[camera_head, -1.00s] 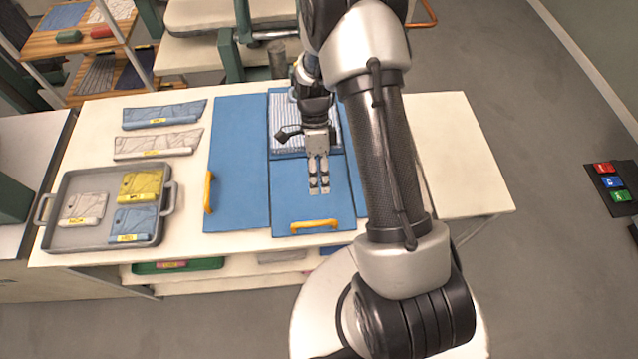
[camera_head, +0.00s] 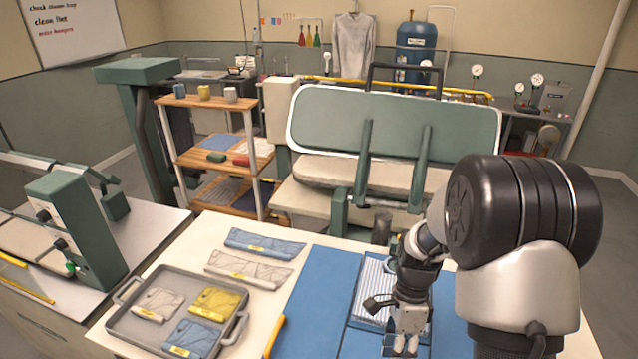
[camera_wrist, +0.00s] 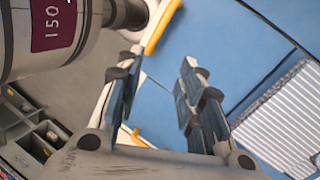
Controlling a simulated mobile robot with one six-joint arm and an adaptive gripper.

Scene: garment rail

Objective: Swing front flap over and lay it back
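The blue folding board (camera_head: 312,290) lies on the table, and a striped garment (camera_head: 370,290) lies flat on its middle panel. The front flap (camera_head: 363,345) is the blue panel at the garment's near side, cut by the lower edge of the head view. In the wrist view the striped garment (camera_wrist: 285,120) is at right. A yellow handle (camera_wrist: 163,25) shows at the board's edge at top. My gripper (camera_head: 398,347) points down over the front flap. In the wrist view its fingers (camera_wrist: 160,95) are apart, with nothing between them.
A grey tray (camera_head: 118,330) with folded cloths stands left of the board. Two folded cloths (camera_head: 265,243) (camera_head: 248,270) lie behind it. A green press (camera_head: 380,125) stands behind the table, and a wooden shelf (camera_head: 215,160) is at back left.

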